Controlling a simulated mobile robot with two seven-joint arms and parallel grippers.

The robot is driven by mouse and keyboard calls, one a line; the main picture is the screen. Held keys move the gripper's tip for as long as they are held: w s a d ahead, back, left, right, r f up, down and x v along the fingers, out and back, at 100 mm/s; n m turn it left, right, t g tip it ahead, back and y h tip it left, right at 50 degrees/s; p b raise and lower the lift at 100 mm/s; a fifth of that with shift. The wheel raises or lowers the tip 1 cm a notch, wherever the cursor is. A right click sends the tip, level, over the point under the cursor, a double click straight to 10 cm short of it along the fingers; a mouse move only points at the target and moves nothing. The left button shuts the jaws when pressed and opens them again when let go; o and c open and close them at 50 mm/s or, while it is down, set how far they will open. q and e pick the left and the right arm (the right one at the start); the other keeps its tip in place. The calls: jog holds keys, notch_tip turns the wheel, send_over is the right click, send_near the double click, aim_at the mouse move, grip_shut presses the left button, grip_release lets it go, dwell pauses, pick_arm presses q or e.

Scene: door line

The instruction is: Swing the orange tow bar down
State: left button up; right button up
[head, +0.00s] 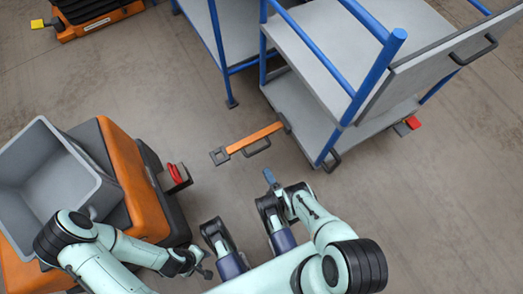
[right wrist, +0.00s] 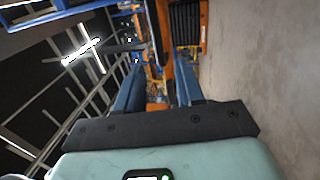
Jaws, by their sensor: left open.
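The orange tow bar (head: 255,138) juts out to the left from the blue-railed cart (head: 310,110) in the head view. It has a dark square end and a dark loop handle on its side. I cannot tell its height above the floor. My right gripper (head: 270,177) is just in front of the bar, apart from it in the picture. In the right wrist view its blue fingers (right wrist: 158,88) are spread, with orange shapes beyond them that I cannot identify surely. My left gripper (head: 204,268) is open, low in the head view, well away from the bar.
An orange tugger (head: 130,170) carrying a grey bin (head: 50,165) stands at left, with a red-topped hitch (head: 176,174) facing the bar. Another orange vehicle (head: 90,15) is at the back left.

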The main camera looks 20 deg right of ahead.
pick_arm(q)
jog(key=shift+s+f, duration=0.1)
jog(key=shift+s, duration=0.2)
pick_arm(e)
jog(key=shift+v, duration=1.2)
